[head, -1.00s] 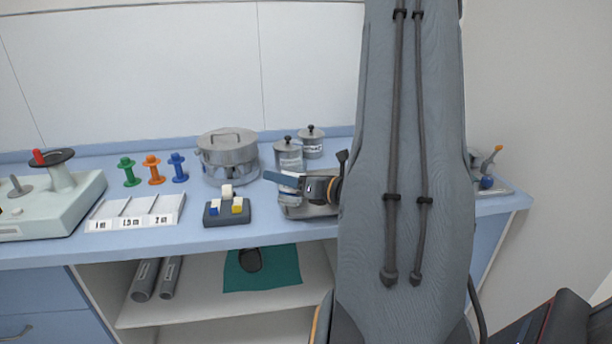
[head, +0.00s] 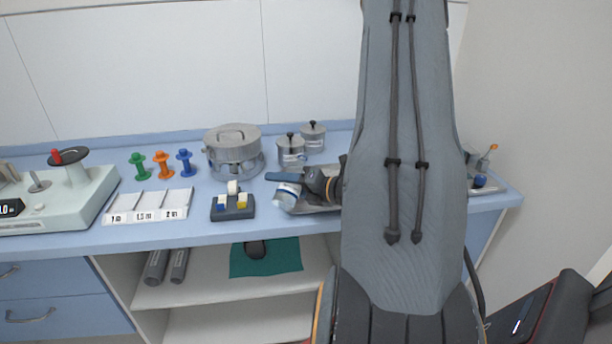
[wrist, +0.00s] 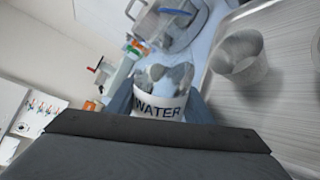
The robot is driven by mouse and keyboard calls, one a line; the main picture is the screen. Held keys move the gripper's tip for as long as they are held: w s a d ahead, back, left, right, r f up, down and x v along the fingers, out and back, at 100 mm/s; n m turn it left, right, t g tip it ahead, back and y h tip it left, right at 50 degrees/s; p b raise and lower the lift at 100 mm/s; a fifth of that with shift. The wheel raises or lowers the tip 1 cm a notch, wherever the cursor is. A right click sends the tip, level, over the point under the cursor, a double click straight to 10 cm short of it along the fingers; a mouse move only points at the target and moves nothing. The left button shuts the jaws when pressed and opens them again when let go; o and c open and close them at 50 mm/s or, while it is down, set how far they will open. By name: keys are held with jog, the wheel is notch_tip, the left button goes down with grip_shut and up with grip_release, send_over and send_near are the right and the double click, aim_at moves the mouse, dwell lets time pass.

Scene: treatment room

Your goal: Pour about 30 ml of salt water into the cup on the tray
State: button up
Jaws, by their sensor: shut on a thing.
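My gripper (head: 292,181) is shut on a clear bottle (head: 286,196) with a white label. The bottle is tilted in the head view. In the wrist view the bottle (wrist: 165,82) stands out between the fingers, and its label reads "WATER". A grey metal cup (wrist: 240,58) is on the ribbed metal tray (wrist: 285,38), to the right of the bottle in the wrist view and apart from it there. In the head view the tray (head: 322,208) is partly behind my gripper and arm, and I cannot make out the cup. I cannot tell whether liquid is flowing.
Two lidded metal jars (head: 290,151) and a large round metal pot (head: 233,150) stand behind the tray. A block holder (head: 233,207), a labelled sorter (head: 148,206) and coloured spools (head: 163,165) are to the left. My arm hides the counter's right part.

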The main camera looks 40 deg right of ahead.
aim_at(278, 190)
jog(key=shift+s+a+r+m+p, duration=0.25)
jog(key=shift+r+m+p, duration=0.25)
jog(key=shift+m+p, duration=0.45)
jog(key=shift+a+f+m+g+y+p, duration=0.3)
jog(key=shift+f+m+y+p, duration=0.1)
jog(key=shift+y+p, duration=0.15)
jog(key=shift+s+a+m+p, duration=0.1)
jog(key=shift+m+p, duration=0.55)
jog(key=shift+p, duration=0.2)
jog(key=shift+s+a, duration=0.1)
jog(key=shift+a, duration=0.45)
jog(key=shift+s+a, duration=0.1)
jog(key=shift+a, duration=0.1)
jog(key=shift+s+a+y, duration=0.1)
jog(key=shift+a+y, duration=0.05)
jog(key=shift+y, duration=0.1)
